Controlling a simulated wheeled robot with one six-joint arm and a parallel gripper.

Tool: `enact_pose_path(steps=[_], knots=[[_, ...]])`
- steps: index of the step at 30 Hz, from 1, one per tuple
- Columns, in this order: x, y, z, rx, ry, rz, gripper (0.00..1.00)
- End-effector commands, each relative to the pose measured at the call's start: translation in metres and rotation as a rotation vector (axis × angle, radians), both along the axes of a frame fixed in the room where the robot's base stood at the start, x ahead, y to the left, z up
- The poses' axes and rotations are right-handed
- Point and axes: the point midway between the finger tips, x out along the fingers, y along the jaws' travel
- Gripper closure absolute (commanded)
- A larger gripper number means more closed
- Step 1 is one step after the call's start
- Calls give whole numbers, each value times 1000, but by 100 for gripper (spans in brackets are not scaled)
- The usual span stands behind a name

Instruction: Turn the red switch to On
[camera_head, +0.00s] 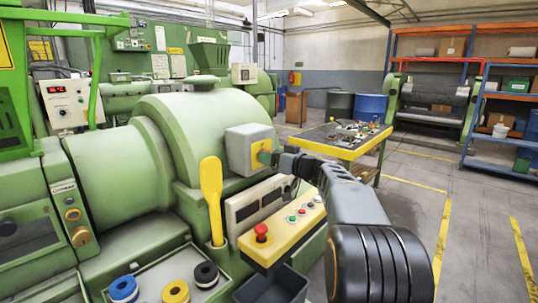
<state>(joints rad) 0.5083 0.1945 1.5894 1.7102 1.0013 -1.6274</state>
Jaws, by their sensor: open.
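A grey box (240,150) with a yellow front plate (258,149) is mounted on the green extruder, just right of its rounded housing. My arm reaches in from the lower right, and my gripper (268,157) is at the yellow plate. The gripper is open. Its fingertips overlap the plate in the view, and I cannot tell whether they touch it. No red switch shows clearly on the plate; that part is small and partly hidden by my gripper. A red mushroom button (261,231) stands on the yellow control panel (285,222) below.
A yellow handle (211,198) stands upright left of the control panel. Blue, yellow and black rings (176,292) lie on a tray at the front. A dark open bin (272,287) is below the panel. A yellow-edged worktable (345,153) stands behind my arm; the right floor is clear.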

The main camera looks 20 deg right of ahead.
Motion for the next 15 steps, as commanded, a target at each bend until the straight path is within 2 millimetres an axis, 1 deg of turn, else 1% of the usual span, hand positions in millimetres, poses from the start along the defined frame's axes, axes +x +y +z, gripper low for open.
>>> enact_pose_path(steps=[6,15], knots=[[9,5,0,-1,-1,1,40],[10,6,0,-1,-1,1,41]])
